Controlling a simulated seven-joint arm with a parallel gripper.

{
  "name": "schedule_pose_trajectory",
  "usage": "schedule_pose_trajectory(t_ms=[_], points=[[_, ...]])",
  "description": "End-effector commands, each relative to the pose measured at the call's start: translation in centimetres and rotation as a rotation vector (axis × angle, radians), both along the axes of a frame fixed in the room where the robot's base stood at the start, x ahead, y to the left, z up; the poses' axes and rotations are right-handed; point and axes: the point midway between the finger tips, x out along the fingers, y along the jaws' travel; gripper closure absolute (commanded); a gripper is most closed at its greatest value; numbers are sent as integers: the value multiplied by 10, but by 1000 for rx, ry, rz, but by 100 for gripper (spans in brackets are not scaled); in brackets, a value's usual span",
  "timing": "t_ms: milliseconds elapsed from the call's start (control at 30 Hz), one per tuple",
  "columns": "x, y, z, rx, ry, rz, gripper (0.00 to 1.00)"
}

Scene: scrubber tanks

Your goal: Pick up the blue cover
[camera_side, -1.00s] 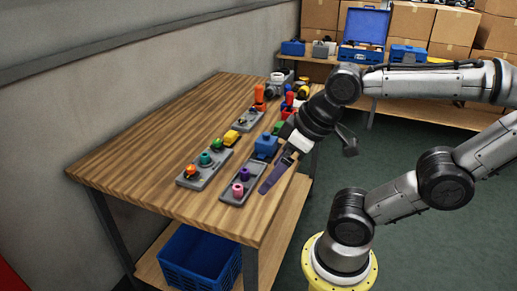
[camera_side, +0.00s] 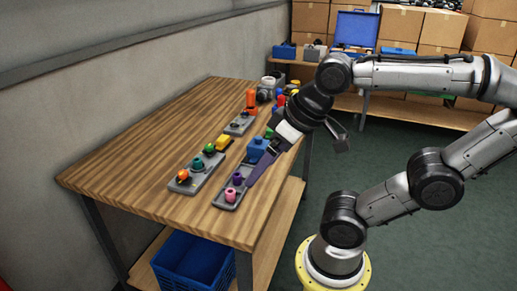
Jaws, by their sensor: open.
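A blue block-like part (camera_side: 257,147), which looks like the blue cover, sits at the far end of the near grey tray (camera_side: 220,203) on the wooden table. My gripper (camera_side: 251,183) reaches in from the right and points down and left. Its long purple-grey finger passes just right of the blue part, and its tip is close to the purple peg (camera_side: 238,178). The gripper is open and holds nothing that I can see.
A pink peg (camera_side: 230,195) stands on the same tray. A second grey tray (camera_side: 204,178) holds orange, teal, green and yellow parts. Orange, blue and red parts crowd the table's far end. The left side of the table (camera_side: 140,160) is clear. A blue crate (camera_side: 190,266) is below.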

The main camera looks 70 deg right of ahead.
Motion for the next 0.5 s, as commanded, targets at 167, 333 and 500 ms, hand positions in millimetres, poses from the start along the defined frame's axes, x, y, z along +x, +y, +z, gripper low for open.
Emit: schedule_pose_trajectory(t_ms=[167, 333, 500], points=[[40, -11, 44, 70, 13, -183, 0], [94, -44, 73, 132, 60, -414, 0], [150, -101, 80, 188, 118, -665, 0]])
